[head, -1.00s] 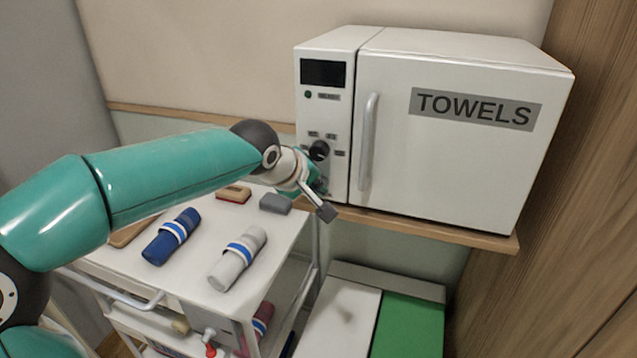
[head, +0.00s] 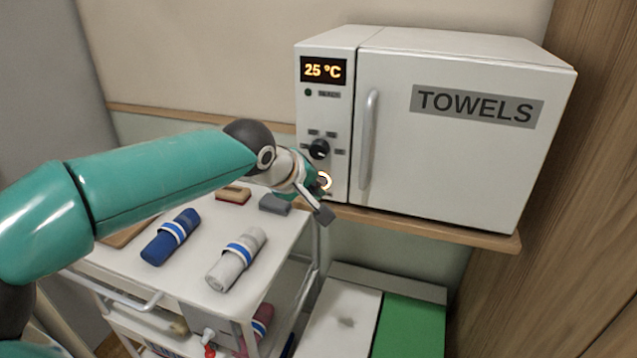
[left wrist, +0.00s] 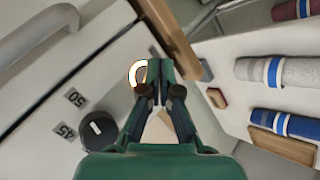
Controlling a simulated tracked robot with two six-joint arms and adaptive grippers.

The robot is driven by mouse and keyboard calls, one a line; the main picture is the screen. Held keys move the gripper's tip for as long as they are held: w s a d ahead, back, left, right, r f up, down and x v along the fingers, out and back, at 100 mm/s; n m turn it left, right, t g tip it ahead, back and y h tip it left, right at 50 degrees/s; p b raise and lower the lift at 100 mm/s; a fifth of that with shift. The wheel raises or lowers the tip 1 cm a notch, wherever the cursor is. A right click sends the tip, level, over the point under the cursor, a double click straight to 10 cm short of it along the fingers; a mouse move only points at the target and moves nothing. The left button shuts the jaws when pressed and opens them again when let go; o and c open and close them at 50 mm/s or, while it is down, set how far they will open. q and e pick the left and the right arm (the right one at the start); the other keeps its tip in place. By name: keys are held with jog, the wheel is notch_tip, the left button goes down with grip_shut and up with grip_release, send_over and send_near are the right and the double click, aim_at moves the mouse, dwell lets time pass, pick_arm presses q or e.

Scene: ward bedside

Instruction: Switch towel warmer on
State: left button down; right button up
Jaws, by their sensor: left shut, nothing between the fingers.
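The white towel warmer (head: 445,165) stands on a wooden shelf, its door labelled TOWELS and closed. Its display (head: 323,70) is lit and reads 25 °C. A black knob (head: 319,149) sits on the panel below it; the knob also shows in the left wrist view (left wrist: 99,131). Under the knob a round button (head: 325,180) has a glowing ring, which also shows in the left wrist view (left wrist: 138,74). My left gripper (left wrist: 160,66) is shut and empty, with its fingertips right at the ring and partly covering it. Whether they touch it I cannot tell. My right gripper is out of view.
A white trolley (head: 190,279) stands below left, with a rolled blue towel (head: 171,237), a rolled grey towel (head: 237,260) and small blocks on top. A box with a white and green lid (head: 410,325) stands below the shelf (head: 430,228).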

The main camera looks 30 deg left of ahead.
pick_arm(q)
jog(key=s+b, duration=0.1)
jog(key=s, duration=0.1)
jog(key=s+d+b, duration=0.1)
jog(key=s, duration=0.2)
jog(key=shift+s+d+b, duration=0.15)
jog(key=shift+s+b, duration=0.15)
jog(key=shift+s, duration=0.05)
dwell(0.3)
